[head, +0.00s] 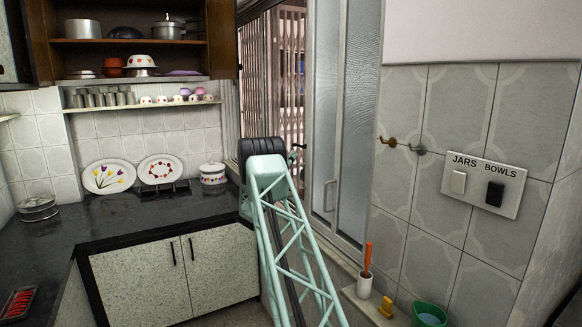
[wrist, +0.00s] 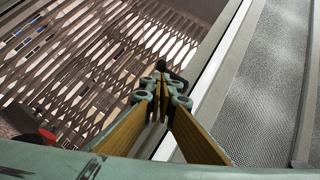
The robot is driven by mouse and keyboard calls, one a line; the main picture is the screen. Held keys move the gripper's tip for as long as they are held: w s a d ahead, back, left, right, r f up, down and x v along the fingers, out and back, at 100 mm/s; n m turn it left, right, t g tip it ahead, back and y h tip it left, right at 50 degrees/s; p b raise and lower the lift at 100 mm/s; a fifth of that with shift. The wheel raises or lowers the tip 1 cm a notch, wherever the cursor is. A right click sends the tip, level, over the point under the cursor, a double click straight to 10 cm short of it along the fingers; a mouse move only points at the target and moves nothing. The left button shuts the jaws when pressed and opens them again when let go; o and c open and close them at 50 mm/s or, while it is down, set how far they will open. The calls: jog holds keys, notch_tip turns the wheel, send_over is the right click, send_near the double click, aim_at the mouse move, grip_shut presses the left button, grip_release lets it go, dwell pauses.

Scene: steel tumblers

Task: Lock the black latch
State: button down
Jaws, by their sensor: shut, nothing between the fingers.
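My gripper (wrist: 163,88) is shut and empty, its fingertips together in the wrist view. A small black curved piece, which looks like the black latch (wrist: 177,77), shows just beyond the fingertips, beside the pale window frame. I cannot tell whether the fingers touch it or how it is turned. In the head view my gripper (head: 293,157) is beside the window opening, partly hidden by my arm. A small dark hook shape, likely the same latch (head: 299,146), shows at its tip against the frame.
Frosted window panels (head: 356,120) stand right of my gripper, and a metal grille (wrist: 85,65) lies behind the opening. A wall plate (head: 485,184) reads JARS and BOWLS. Plates, a pot (head: 213,174) and the dark counter (head: 130,215) are at left.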

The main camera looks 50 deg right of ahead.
jog(key=shift+w+d+r, duration=0.15)
jog(key=shift+r, duration=0.25)
jog(key=shift+w+d+r, duration=0.15)
jog(key=shift+r, duration=0.2)
jog(key=shift+w+d+r+b, duration=0.1)
jog(key=shift+w+r+b, duration=0.1)
jog(key=shift+b, duration=0.1)
dwell(1.3)
